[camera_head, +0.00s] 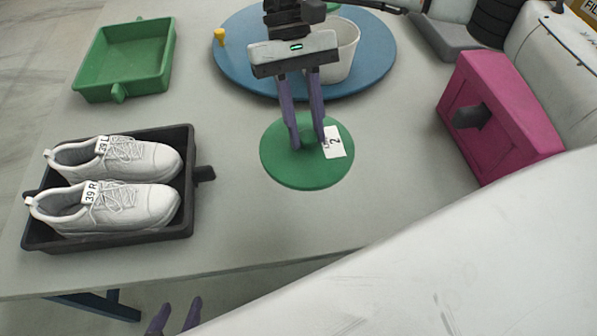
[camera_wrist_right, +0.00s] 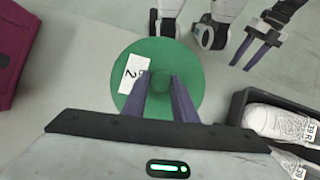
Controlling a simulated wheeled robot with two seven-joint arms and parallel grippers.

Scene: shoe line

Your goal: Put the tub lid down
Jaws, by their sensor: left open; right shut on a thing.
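The tub lid (camera_head: 280,165) is a round green disc with a white label reading 2. It lies level over the grey table; I cannot tell whether it touches the surface. My right gripper (camera_head: 309,145) reaches down over it and is shut on its central knob, which shows between the fingers in the right wrist view (camera_wrist_right: 161,84). A white tub (camera_head: 345,52) stands on the blue round turntable behind my right gripper, partly hidden by it. My left gripper (camera_head: 176,318) is open and empty, off the table's front edge; it also shows in the right wrist view (camera_wrist_right: 258,52).
A black tray (camera_head: 110,238) with two white shoes is at the left. A green tray (camera_head: 125,62) is at the back left. The blue turntable (camera_head: 240,62) carries a yellow piece (camera_head: 219,37). A magenta box (camera_head: 500,120) stands at the right. Table around the lid is clear.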

